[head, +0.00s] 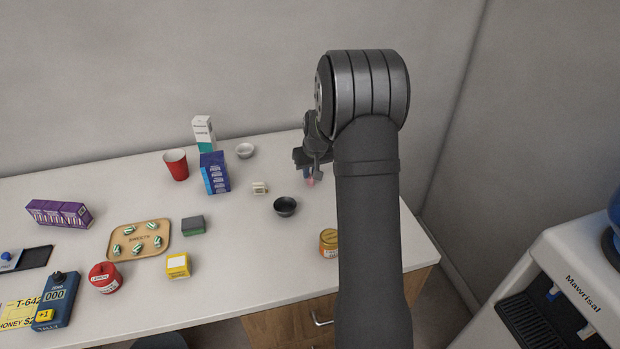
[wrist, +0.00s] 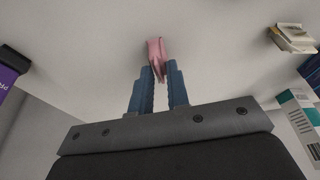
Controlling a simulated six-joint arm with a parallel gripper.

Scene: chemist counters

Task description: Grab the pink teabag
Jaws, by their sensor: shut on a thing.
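The pink teabag (wrist: 157,52) is between the tips of my gripper's two blue fingers in the wrist view. My gripper (wrist: 159,76) is shut on it. In the head view my gripper (head: 311,173) is at the right part of the counter, near the back, and a small bit of pink (head: 310,182) shows at its tip. My arm hides part of the counter there. I cannot tell from these views whether the teabag touches the counter.
A black bowl (head: 285,206) stands just left of my gripper, with a small cream box (head: 259,188) beyond it. A blue carton (head: 214,173), a white bowl (head: 244,150) and a red cup (head: 176,164) stand further left. An orange jar (head: 328,243) is near the front edge.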

